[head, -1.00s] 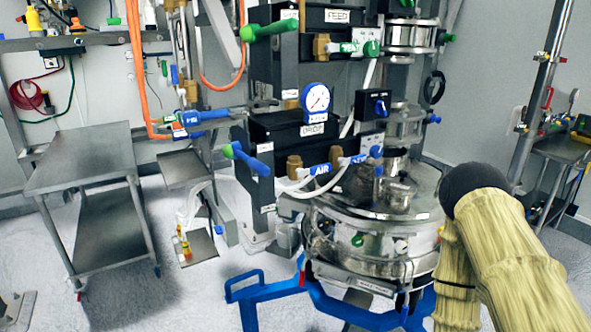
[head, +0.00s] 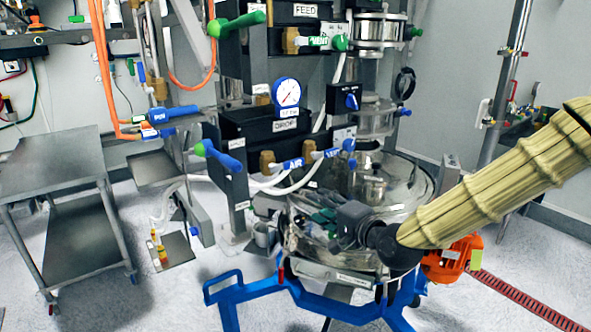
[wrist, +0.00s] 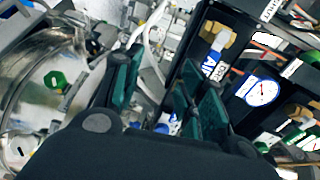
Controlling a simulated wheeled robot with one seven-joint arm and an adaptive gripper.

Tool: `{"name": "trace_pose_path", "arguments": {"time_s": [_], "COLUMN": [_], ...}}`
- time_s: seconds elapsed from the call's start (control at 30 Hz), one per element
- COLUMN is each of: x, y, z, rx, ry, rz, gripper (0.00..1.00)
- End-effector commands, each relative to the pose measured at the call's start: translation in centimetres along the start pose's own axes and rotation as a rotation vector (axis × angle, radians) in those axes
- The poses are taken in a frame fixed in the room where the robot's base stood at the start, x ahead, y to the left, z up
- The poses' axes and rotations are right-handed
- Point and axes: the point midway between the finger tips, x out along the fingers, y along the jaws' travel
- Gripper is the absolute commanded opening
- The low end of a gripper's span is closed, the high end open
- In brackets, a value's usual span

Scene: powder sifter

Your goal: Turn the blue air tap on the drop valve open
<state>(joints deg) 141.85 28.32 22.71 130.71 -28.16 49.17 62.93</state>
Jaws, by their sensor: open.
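The drop valve is a black box (head: 262,135) labelled DROP, below a white-faced gauge. Its blue air tap (head: 291,164), marked AIR, has a brass body on the front of the box. In the wrist view the blue AIR handle (wrist: 209,65) is just beyond my right-hand finger, below its brass fitting, and partly hidden. My gripper (head: 322,218) is in front of the steel sifter vessel, below and to the right of the tap. The gripper looks apart from the tap.
A VENT tap (head: 330,154) sits just right of the AIR tap, and white hoses run beneath. A blue-and-green lever (head: 220,157) sticks out to the left. The steel vessel (head: 400,185) stands close around my gripper, above a blue frame (head: 235,290). A steel cart (head: 55,165) stands left.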

Motion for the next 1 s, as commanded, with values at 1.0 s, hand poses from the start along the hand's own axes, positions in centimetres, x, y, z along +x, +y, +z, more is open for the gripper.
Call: {"name": "trace_pose_path", "arguments": {"time_s": [1.0], "x": [8.6], "y": [-8.7], "z": [-0.4], "rx": [0.058], "ry": [-0.014], "rz": [-0.133], "gripper": [0.41]}}
